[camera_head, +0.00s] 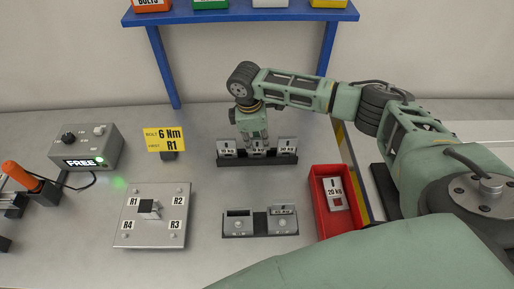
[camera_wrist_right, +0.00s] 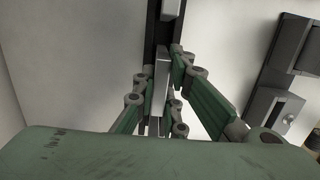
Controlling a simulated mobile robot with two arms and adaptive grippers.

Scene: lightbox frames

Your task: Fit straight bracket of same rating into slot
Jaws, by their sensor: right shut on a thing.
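A dark rack (camera_head: 229,160) at the back centre holds three upright grey brackets. The left one (camera_head: 227,149) seems to read 10 kg, and the right one (camera_head: 287,145) seems to read 30 kg. My right gripper (camera_head: 257,142) points down and is shut on the middle bracket (camera_head: 258,151), whose label is partly hidden. In the right wrist view, the fingers (camera_wrist_right: 160,88) close on its thin grey edge. A bracket marked 20 kg (camera_head: 334,189) lies in the red bin (camera_head: 320,208). A dark two-place holder (camera_head: 260,222) stands in front with grey blocks. My left gripper is not in view.
A plate (camera_head: 127,238) marked R1 to R4 lies at left front, behind it a yellow 6 Nm R1 sign (camera_head: 165,139). A grey box (camera_head: 87,147) showing FREE and an orange-handled tool (camera_head: 20,175) stand at far left. A blue shelf (camera_head: 235,16) rises behind.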

